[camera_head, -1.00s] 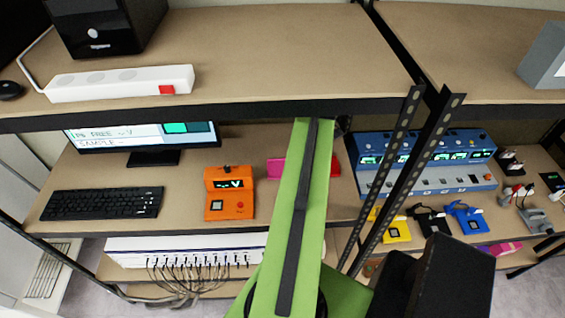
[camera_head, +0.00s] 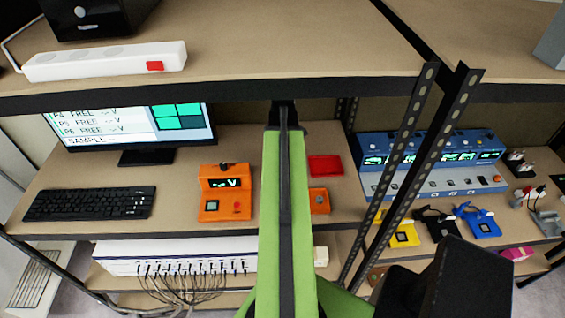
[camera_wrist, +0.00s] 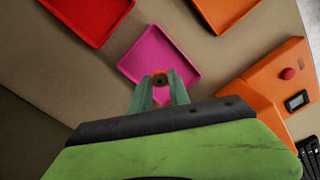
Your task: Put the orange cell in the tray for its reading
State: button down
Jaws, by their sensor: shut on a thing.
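In the wrist view my gripper (camera_wrist: 160,91) is shut on a small round orange cell (camera_wrist: 161,77) with a dark centre. The cell shows in front of a flat pink tray (camera_wrist: 160,50); its height above the tray is unclear. The rest of the pink tray looks empty. A red tray (camera_wrist: 92,20) lies to its upper left and an orange tray (camera_wrist: 220,12) to its upper right. In the head view the red tray (camera_head: 325,166) and an orange square (camera_head: 319,196) with a small dark mark show right of my arm. My arm hides my gripper and the pink tray there.
An orange reader (camera_head: 225,193) with a lit display stands left of my arm. A keyboard (camera_head: 90,204) and a monitor (camera_head: 135,128) are farther left. A slotted black post (camera_head: 425,150) rises to the right, before a blue charger (camera_head: 430,155). The upper shelf (camera_head: 270,45) overhangs the bench.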

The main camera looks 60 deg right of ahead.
jog(key=shift+f+b, duration=0.85)
jog(key=shift+f, duration=0.7)
jog(key=c, duration=1.2)
grip_release()
jog(key=shift+r, duration=0.1)
jog(key=shift+c, duration=0.2)
notch_tip(320, 180, up, 12)
jog(key=p, duration=1.2)
jog(key=shift+r+p, duration=0.2)
jog(key=shift+p, duration=0.1)
